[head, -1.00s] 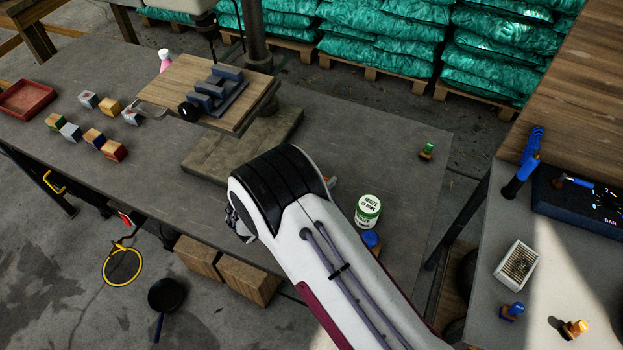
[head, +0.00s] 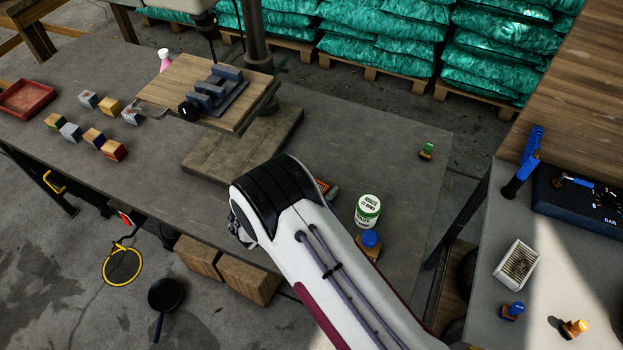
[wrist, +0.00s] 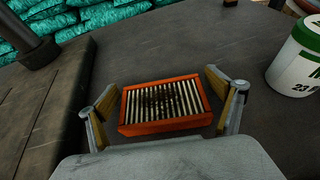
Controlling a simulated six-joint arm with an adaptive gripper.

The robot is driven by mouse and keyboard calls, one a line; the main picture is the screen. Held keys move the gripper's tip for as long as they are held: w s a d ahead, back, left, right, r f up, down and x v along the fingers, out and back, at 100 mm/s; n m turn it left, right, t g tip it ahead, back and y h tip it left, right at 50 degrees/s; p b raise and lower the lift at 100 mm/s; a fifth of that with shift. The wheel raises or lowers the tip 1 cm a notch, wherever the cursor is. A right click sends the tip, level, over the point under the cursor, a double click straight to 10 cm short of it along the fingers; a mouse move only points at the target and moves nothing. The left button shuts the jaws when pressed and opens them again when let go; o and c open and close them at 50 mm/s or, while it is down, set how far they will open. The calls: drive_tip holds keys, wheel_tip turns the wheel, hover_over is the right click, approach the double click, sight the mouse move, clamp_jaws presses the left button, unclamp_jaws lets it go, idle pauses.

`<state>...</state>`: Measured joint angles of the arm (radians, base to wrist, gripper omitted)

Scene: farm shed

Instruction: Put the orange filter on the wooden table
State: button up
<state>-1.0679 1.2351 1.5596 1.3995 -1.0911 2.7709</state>
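The orange filter (wrist: 134,112) has an orange frame with pale pleats and dark dirt in the middle. It lies flat on the grey workbench (head: 310,130), between the two fingers of my gripper (wrist: 164,97) in the wrist view. The fingers stand apart, one on each side of it, with small gaps showing; I see no grip on it. In the head view only an orange corner of the filter (head: 322,186) shows past my arm, which hides most of my gripper. The wooden table (head: 575,75) is at the upper right, its visible top bare.
A white-and-green tub (head: 368,210) stands right of the filter, with a blue-knobbed block (head: 370,241) near it. A small green-topped item (head: 427,151) is farther right. A white-framed filter (head: 516,263) and blue tools (head: 527,163) lie on the right-hand grey table (head: 480,290).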

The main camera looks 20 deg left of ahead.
idle(0.3)
drive_tip(key=shift+s+a+r, duration=0.15)
drive_tip(key=shift+s+r, duration=0.1)
drive_tip(key=shift+s, duration=0.4)
drive_tip(key=shift+d+v, duration=0.2)
drive_tip(key=shift+v, duration=1.4)
drive_tip(key=shift+d+v, duration=0.2)
drive_tip(key=shift+v, duration=1.4)
drive_tip(key=shift+r, duration=0.1)
